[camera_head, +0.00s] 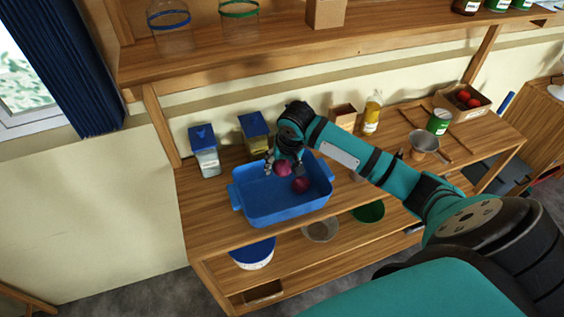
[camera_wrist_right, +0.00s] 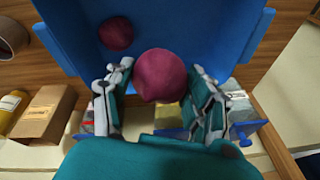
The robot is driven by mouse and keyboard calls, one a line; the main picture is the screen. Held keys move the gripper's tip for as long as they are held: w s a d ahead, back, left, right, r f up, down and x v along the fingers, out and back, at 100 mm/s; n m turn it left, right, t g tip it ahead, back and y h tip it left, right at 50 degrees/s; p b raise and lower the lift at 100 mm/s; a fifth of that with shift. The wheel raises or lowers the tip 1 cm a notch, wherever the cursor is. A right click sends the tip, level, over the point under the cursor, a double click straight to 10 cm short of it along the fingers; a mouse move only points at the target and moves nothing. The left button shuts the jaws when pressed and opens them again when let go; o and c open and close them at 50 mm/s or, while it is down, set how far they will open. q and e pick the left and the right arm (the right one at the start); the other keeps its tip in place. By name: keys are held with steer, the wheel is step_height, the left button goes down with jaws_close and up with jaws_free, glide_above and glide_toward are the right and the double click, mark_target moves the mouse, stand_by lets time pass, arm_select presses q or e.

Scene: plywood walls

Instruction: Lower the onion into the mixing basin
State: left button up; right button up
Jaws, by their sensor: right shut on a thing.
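A blue mixing basin (camera_head: 262,208) with side handles stands on the wooden counter; it also shows in the right wrist view (camera_wrist_right: 215,30). My right gripper (camera_head: 283,168) is over the basin, pointing down. It is shut on a reddish-purple onion (camera_wrist_right: 161,76), which also shows between its fingers in the head view (camera_head: 282,168). A second round dark-red onion (camera_head: 300,185) lies inside the basin, and it shows in the right wrist view (camera_wrist_right: 116,33) apart from the held one. Whether the held onion touches the basin floor cannot be told. My left gripper is not in view.
Blue-lidded containers (camera_head: 204,152) stand behind the basin. To the right are a cardboard box (camera_head: 343,117), a yellow bottle (camera_head: 371,115), a green can (camera_head: 438,122), a metal pot (camera_head: 424,144) and a box of red produce (camera_head: 463,100). A shelf (camera_head: 300,58) hangs above.

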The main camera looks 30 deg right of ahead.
steer(key=shift+f+b, duration=0.65)
steer(key=shift+f, duration=2.15)
steer(key=shift+f+b, duration=1.1)
steer(key=shift+f, duration=1.7)
stand_by(0.3)
steer(key=o, duration=1.3)
steer(key=v, duration=1.2)
steer(key=shift+s, duration=0.1)
